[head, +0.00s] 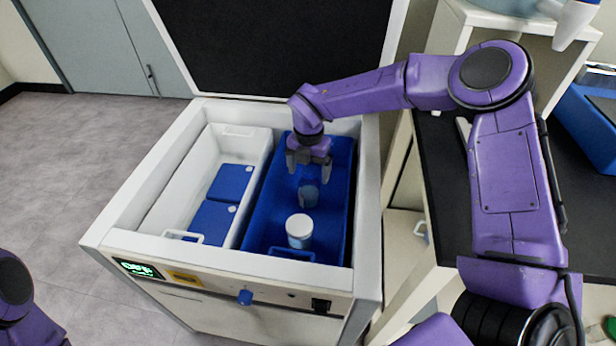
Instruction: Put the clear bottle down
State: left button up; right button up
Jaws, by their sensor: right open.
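The clear bottle (308,196) looks see-through and bluish and stands in the blue bin (270,200) inside the freeze dryer (115,225). My right gripper (308,174) is open, pointing down into the bin. Its fingertips are just above the bottle in the picture, and the bottle does not appear held. I cannot tell the exact gap between them. A white-topped jar (299,230) stands in front of the bottle in the same bin. My left gripper is out of the frame; only a bit of my left arm shows at the lower left.
A white bin (165,205) with two blue boxes (231,183) sits left of the blue bin. The dryer's dark lid (280,45) stands open behind. A black-topped counter (450,180) is at the right, with a blue container (590,125). The floor at left is clear.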

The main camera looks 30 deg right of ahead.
notch_tip(320, 180, up, 8)
jog(key=shift+r+p, duration=0.15)
jog(key=shift+p, duration=0.25)
dwell(1.1)
